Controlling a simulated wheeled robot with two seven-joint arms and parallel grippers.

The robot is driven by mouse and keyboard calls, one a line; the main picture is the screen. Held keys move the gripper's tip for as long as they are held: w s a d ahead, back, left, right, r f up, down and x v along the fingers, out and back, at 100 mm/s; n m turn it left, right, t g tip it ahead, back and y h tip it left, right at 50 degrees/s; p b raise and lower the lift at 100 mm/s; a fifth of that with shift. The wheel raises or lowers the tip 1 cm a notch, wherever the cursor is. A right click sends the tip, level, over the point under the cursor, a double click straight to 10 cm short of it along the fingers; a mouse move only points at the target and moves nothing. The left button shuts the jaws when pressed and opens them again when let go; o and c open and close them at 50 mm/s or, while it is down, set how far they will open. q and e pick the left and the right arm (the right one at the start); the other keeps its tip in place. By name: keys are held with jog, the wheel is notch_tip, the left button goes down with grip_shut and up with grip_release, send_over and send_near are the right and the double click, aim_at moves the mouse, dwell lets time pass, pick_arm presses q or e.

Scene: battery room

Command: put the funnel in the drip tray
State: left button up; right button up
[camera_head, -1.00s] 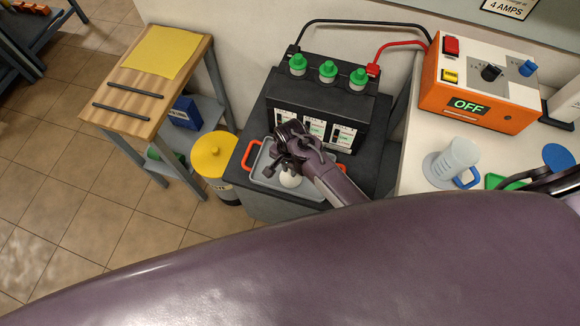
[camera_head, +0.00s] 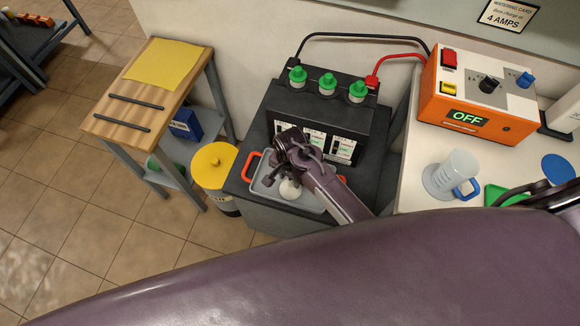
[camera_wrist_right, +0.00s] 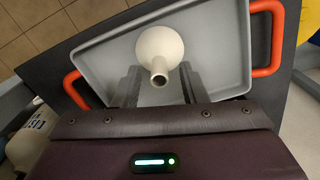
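The white funnel (camera_head: 290,188) is in the grey drip tray (camera_head: 308,206) with orange-red handles, in front of the battery. In the right wrist view the funnel (camera_wrist_right: 160,45) lies over the tray floor (camera_wrist_right: 222,45), its spout pointing toward my gripper. My right gripper (camera_head: 280,177) is over the tray. In the right wrist view its two fingers (camera_wrist_right: 160,85) stand apart on either side of the spout, with a visible gap on each side. My left gripper is not in view.
The black battery (camera_head: 325,115) with green caps stands directly behind the tray. A yellow-lidded container (camera_head: 213,165) is close on the left. On the right, a white bench holds a clear jug (camera_head: 455,172) and an orange charger (camera_head: 475,100) reading OFF. A wooden-topped stand (camera_head: 150,95) is farther left.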

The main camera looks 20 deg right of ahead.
notch_tip(320, 180, up, 10)
jog(key=shift+r, duration=0.25)
dwell(0.6)
